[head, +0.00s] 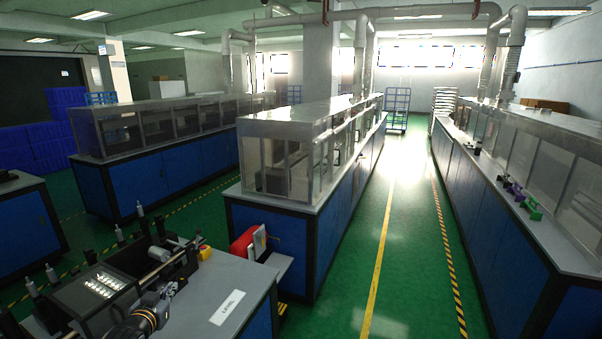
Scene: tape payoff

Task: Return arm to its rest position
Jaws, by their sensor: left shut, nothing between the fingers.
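My left gripper (167,291) is low in the head view, left of centre. It is dark and small against the black machine behind it. My left arm, with orange rings near the wrist, comes in from the bottom edge. The gripper's fingers look closed and hold nothing that I can see. It is in front of the tape payoff machine (88,298), beside the machine's right end; I cannot tell whether they touch. My right gripper is not in view.
The grey bench top (190,318) to the right is clear except for a white label plate (227,307). A yellow-and-red button box (204,252) stands at the machine's back right. Long blue cabinets (290,235) with glass enclosures stand beyond. The green aisle (405,270) at right is free.

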